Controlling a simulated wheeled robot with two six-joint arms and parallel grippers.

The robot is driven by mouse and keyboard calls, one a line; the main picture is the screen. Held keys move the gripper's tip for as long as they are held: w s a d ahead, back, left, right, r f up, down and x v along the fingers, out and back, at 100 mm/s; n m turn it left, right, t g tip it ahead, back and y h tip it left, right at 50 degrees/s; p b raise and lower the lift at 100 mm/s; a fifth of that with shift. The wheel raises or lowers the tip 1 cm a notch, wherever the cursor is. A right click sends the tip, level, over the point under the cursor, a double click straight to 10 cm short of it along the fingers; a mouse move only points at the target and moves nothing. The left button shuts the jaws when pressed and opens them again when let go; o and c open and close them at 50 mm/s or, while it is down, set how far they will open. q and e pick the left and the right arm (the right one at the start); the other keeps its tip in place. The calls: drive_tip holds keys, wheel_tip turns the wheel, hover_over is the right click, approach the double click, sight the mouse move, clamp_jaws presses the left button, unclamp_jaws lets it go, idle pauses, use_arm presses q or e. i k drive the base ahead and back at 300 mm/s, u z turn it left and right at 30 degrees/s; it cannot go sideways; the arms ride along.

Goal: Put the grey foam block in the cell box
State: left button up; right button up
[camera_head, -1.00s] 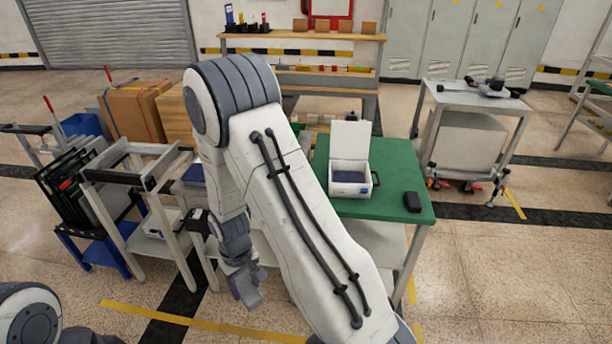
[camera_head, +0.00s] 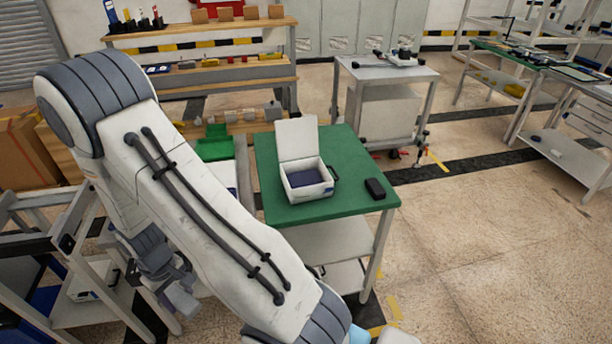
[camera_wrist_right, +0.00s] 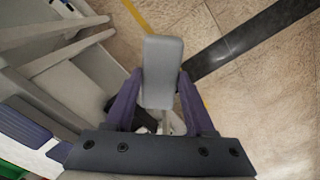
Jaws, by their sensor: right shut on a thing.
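The grey foam block (camera_wrist_right: 162,72) is clamped between the two purple fingers of my right gripper (camera_wrist_right: 160,88) in the right wrist view, above the floor. In the head view my right gripper (camera_head: 178,295) hangs low at the left, below its raised arm, left of the green-topped table and well away from the box. The white cell box (camera_head: 307,189) stands on the green table (camera_head: 345,150) with its lid raised at the back; its inside looks dark blue. My left gripper is not in view.
A small black object (camera_head: 375,188) lies on the table right of the cell box. A grey frame stand (camera_head: 35,205) is at the left, near my right arm. A grey cart (camera_head: 385,75) stands behind the table. Floor at the right is open.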

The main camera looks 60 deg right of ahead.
sight(305, 181)
drive_tip(key=z, duration=0.5)
drive_tip(key=i, duration=0.6)
drive_tip(key=z, duration=0.55)
